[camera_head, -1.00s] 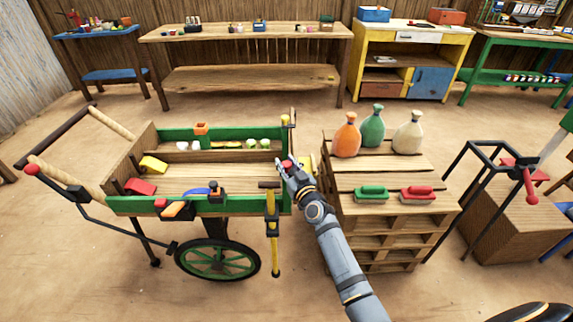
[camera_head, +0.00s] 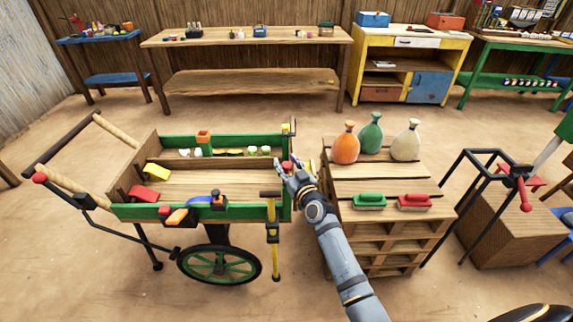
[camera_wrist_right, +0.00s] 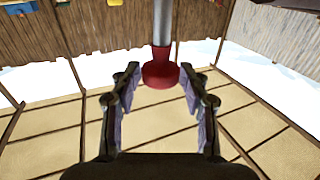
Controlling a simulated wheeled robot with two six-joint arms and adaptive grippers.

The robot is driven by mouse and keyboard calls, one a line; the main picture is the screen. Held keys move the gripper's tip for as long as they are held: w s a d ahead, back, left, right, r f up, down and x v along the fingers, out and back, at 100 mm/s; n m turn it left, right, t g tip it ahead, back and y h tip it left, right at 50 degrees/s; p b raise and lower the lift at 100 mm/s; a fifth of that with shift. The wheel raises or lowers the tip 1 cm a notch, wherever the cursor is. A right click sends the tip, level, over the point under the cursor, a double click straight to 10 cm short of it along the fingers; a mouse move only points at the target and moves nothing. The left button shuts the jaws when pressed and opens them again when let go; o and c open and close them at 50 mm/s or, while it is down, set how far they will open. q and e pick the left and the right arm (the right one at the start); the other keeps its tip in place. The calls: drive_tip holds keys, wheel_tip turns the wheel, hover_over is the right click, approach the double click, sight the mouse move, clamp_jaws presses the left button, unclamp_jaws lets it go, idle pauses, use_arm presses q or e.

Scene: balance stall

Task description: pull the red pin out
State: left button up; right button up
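The red pin (camera_wrist_right: 160,73) shows in the right wrist view as a red knob on a grey metal shaft that runs up out of the picture. My right gripper (camera_wrist_right: 159,84) is open, with one finger on each side of the knob and gaps between them. In the head view, my right gripper (camera_head: 284,169) is at the right end of the green-sided cart (camera_head: 230,212), and a bit of red (camera_head: 287,165) shows at its fingertips. The pin's seat is hidden there. My left gripper is not in view.
A wooden pallet stack (camera_head: 375,235) stands close right of my right arm, bearing three bottle-shaped bags and two brushes, green (camera_head: 370,201) and red (camera_head: 414,201). A yellow prop with a T-top (camera_head: 275,250) hangs at the cart's near right corner. Floor left of the cart is clear.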

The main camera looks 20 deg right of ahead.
drive_tip(key=shift+o, duration=0.3)
drive_tip(key=shift+s, duration=0.1)
drive_tip(key=shift+f, duration=0.15)
drive_tip(key=shift+s, duration=0.3)
drive_tip(key=s+d, duration=0.1)
drive_tip(key=s, duration=1)
drive_tip(key=shift+d, duration=0.2)
drive_tip(key=s+d+f+g+p, duration=0.1)
drive_tip(key=s+f+g+p, duration=0.2)
drive_tip(key=f, duration=0.7)
drive_tip(key=s+d+f+g+h+p, duration=0.1)
drive_tip(key=s+f+g, duration=0.3)
drive_tip(key=f, duration=0.6)
drive_tip(key=s+d+f+g+p, duration=0.1)
drive_tip(key=s+d+f, duration=0.1)
drive_tip(key=s+f, duration=0.6)
drive_tip(key=s+d+f+g+p, duration=0.1)
drive_tip(key=s+f+g, duration=0.2)
drive_tip(key=s, duration=0.7)
drive_tip(key=s+d+f+g+h+p, duration=0.1)
drive_tip(key=s+f+g, duration=0.2)
drive_tip(key=s+f, duration=0.5)
drive_tip(key=s+d+f+g+p, duration=0.1)
drive_tip(key=s+f, duration=0.5)
drive_tip(key=s, duration=0.6)
drive_tip(key=shift+s+m+g+h+p, duration=0.35)
drive_tip(key=shift+g+p, duration=0.2)
drive_tip(key=shift+g, duration=0.35)
